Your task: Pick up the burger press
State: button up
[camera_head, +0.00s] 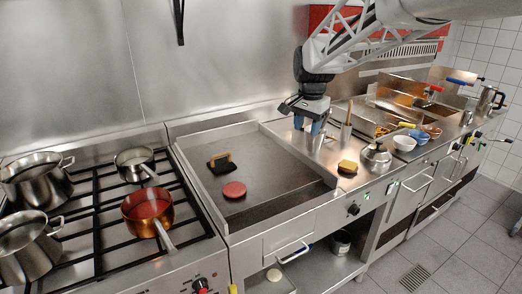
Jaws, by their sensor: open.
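The burger press (220,167) looks like a dark flat plate with a light wooden handle on top. It lies on the griddle (270,165), toward its back left. A round red patty (234,190) lies on the griddle just in front of it, apart from it. My gripper (308,127) points down with blue fingertips, open and apparently empty. It is to the right of the press and above the counter by the griddle's back right edge. Nothing covers the press in this view.
The griddle has raised walls at its back and sides. Left of it is a stove with a copper pan (147,212) and several steel pots. A sponge-like block (348,167), a steel kettle-like pot (376,158) and bowls (403,143) stand to the right. Much of the griddle is clear.

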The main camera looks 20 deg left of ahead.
jog(key=w+a+f+m, duration=0.1)
jog(key=w+a+f, duration=0.2)
jog(key=w+a, duration=0.35)
jog(key=w+a+f+m, duration=0.1)
jog(key=w+a+f, duration=0.25)
jog(key=a, duration=0.65)
jog(key=m+g, duration=0.1)
jog(key=m, duration=0.1)
send_over(221, 155)
jog(key=f, duration=1)
jog(key=shift+w, duration=0.2)
jog(key=shift+a+f, duration=0.25)
jog(key=shift+a, duration=0.05)
jog(key=shift+f, duration=0.1)
jog(key=shift+f, duration=1.2)
jog(key=shift+f, duration=0.1)
jog(key=shift+w+f, duration=0.1)
jog(key=shift+f, duration=2.4)
jog(key=shift+c, duration=0.2)
